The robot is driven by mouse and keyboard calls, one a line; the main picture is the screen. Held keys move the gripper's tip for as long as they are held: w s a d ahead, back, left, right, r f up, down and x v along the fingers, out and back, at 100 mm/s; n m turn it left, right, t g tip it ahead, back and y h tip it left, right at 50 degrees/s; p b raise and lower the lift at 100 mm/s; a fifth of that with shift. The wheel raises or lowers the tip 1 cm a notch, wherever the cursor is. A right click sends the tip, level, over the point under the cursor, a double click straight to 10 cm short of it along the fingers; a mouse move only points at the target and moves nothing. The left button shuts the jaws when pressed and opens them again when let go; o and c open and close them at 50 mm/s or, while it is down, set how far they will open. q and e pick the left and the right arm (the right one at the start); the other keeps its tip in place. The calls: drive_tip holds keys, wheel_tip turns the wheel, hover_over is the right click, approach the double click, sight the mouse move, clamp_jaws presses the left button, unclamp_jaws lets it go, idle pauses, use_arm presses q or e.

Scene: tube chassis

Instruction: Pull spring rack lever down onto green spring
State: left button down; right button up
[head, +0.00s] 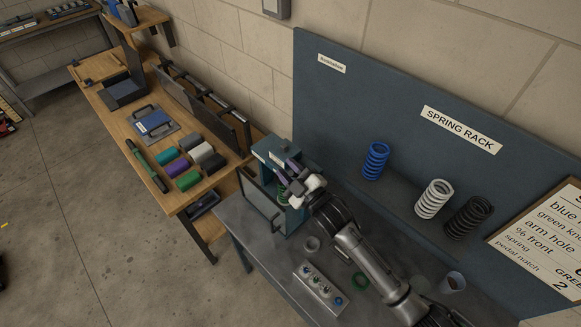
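The green spring (283,193) stands inside a blue-grey press-like fixture (295,218) at the left end of the grey metal bench. Only part of the spring shows beside my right gripper. My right gripper (291,172) is at the upper front of this fixture, above and close to the spring. Small dark and purplish parts show at its fingers. I cannot make out the lever apart from the gripper, nor whether the fingers are shut on it. My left gripper is not in view.
Blue (376,161), white (434,199) and black (469,217) springs stand along the blue panel marked SPRING RACK. A wooden workbench (118,127) with colored blocks stands left.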

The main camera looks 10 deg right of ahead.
drive_tip(key=o, duration=0.3)
drive_tip(key=shift+s+a+f, duration=0.1)
drive_tip(key=shift+a+f, duration=0.15)
drive_tip(key=shift+o, duration=0.2)
drive_tip(key=shift+d+r, duration=0.1)
drive_tip(key=shift+d, duration=0.05)
drive_tip(key=b+v, duration=0.2)
drive_tip(key=v, duration=1.1)
drive_tip(key=shift+s+b, duration=0.35)
drive_tip(key=shift+s, duration=0.05)
drive_tip(key=shift+d, duration=0.1)
